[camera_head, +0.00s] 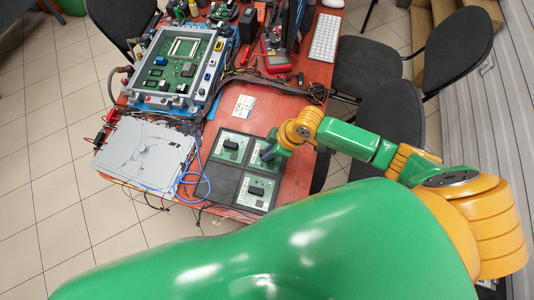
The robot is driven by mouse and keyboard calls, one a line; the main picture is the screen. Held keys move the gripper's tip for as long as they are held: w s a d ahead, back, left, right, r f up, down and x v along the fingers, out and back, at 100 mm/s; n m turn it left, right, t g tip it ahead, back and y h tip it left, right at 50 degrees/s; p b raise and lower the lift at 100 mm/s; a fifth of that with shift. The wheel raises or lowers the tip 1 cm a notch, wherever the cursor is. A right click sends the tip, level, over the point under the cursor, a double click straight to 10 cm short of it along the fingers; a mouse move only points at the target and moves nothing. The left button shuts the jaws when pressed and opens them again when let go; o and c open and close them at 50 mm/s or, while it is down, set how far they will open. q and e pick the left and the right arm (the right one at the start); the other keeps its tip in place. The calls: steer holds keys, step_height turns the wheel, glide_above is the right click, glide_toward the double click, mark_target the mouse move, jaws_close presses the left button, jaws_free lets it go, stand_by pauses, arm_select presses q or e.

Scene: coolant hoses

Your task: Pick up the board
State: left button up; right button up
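Several small green boards with black parts sit in a black tray (219,183) near the table's front edge. One board (230,148) is at the back left of the tray, one (257,193) at the front right. A third board (259,165) is at the back right, partly hidden by my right gripper (268,156). The front left compartment looks empty and black. My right gripper points down over the back right board. Its fingertips are too small to tell whether it is open, or touching the board. My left gripper is not in view.
A grey lid-like panel (145,155) and a blue cable (183,183) lie left of the tray. An open metal case (205,40) with a large green circuit board stands behind. Dark cables (270,84) cross the red table. Chairs (390,112) stand close on the right.

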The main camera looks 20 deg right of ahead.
jaws_close()
steer(key=shift+r, duration=0.1)
steer(key=shift+r, duration=0.35)
steer(key=s+a+r, duration=0.8)
steer(key=a+r, duration=0.3)
steer(key=r, duration=0.1)
steer(key=shift+a+p, duration=0.2)
steer(key=shift+p, duration=0.2)
steer(key=shift+r, duration=0.1)
